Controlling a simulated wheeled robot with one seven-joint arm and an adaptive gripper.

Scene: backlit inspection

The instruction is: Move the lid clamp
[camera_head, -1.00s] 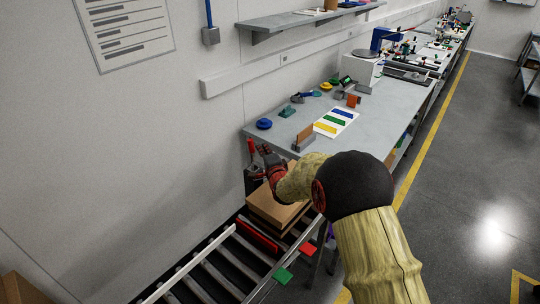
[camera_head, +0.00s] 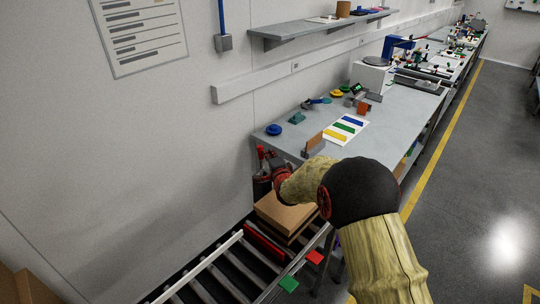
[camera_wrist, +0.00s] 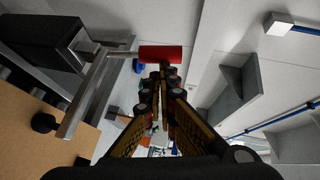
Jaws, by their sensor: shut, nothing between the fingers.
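A lid clamp with a red handle (camera_wrist: 161,53) on a metal bar shows in the wrist view. Its metal bracket (camera_wrist: 88,90) runs down to the left beside a dark block. In the head view a red upright handle (camera_head: 261,153) shows beside the near end of the bench, its lower part partly hidden by my arm. My gripper (camera_wrist: 164,72) is shut and empty. Its fingertips are close to the red handle in the wrist view; I cannot tell whether they touch it. In the head view my gripper (camera_head: 271,160) is small and overlaps the clamp area.
The grey bench (camera_head: 385,125) holds coloured parts and a card with coloured strips. A wall shelf (camera_head: 310,29) hangs above. The floor to the right is open.

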